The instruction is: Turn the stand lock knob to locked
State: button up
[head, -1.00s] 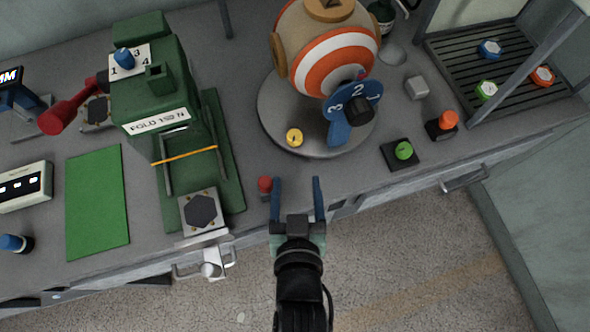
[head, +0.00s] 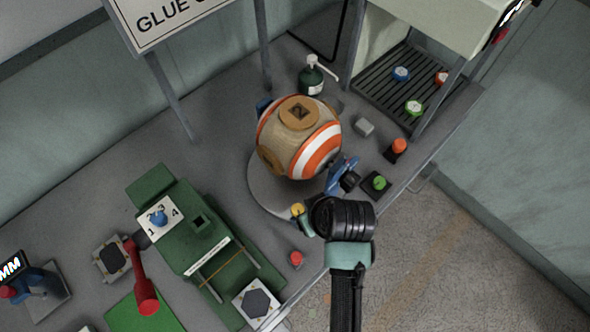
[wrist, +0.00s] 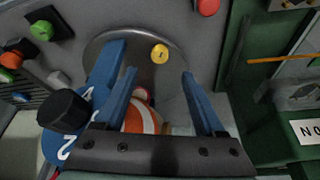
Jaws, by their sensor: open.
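A small yellow knob (head: 297,210), which looks like the stand lock knob, sits on the rim of the grey round stand (head: 262,194). The yellow knob (wrist: 159,54) also shows in the wrist view, with a dark mark on its top too small to read. My gripper (wrist: 160,75) is open and empty, with the knob just beyond and between its two blue fingertips in the picture. I cannot tell the height gap; no contact shows. In the head view my black wrist hides most of the gripper. A striped ball (head: 318,150) rests on the stand.
A blue numbered dial with a black knob (wrist: 64,110) stands close beside my left finger. A red button (head: 296,258) and a green button (head: 379,183) are nearby. The green press (head: 202,235) stands left. A slatted rack (head: 393,88) is at the back right.

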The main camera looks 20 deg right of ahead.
aim_at(300, 212)
jog(key=x, duration=1.1)
jog(key=shift+w, duration=0.1)
grip_shut()
